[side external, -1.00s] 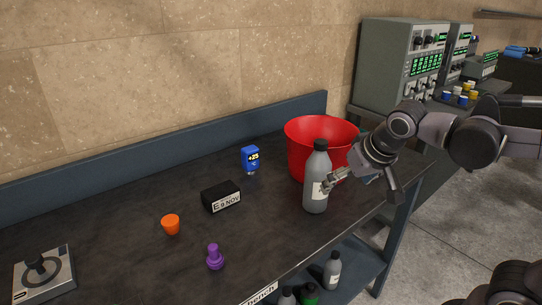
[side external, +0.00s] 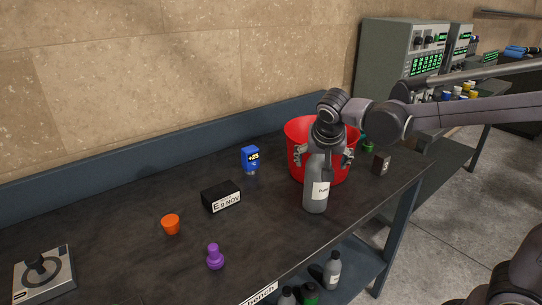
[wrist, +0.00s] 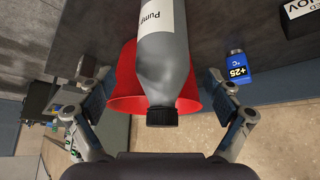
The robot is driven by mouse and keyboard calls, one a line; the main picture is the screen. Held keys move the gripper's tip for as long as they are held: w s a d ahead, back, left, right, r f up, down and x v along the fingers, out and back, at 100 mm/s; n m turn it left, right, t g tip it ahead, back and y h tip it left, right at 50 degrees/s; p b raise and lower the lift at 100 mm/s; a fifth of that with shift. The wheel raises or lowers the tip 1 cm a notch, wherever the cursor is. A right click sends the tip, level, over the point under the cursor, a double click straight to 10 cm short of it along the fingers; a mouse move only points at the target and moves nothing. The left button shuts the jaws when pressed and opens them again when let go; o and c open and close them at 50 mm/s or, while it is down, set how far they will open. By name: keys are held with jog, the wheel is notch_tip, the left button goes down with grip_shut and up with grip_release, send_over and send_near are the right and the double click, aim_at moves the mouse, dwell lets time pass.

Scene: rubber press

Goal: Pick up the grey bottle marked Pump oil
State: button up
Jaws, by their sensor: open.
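The grey bottle (side external: 316,194) stands upright near the front right of the dark bench, with a white label partly readable as "Pump". In the wrist view the same bottle (wrist: 162,65) shows its label and black cap (wrist: 162,117). My gripper (side external: 325,157) is at the bottle's upper part and hides its cap in the side view. In the wrist view the open fingers (wrist: 165,100) spread wide to the left and right of the bottle, with visible gaps on both sides.
A red bucket (side external: 298,165) stands right behind the bottle. A blue +25 device (side external: 250,158), black labelled block (side external: 221,197), orange cup (side external: 171,224), purple piece (side external: 215,257) and joystick box (side external: 44,275) are spread leftward. A small dark box (side external: 381,164) is at right.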

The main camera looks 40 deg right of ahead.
jog(key=shift+x, duration=2.65)
jog(key=shift+w, duration=0.15)
jog(key=c, duration=1.9)
jog(key=shift+o, duration=0.2)
jog(key=shift+r, duration=0.1)
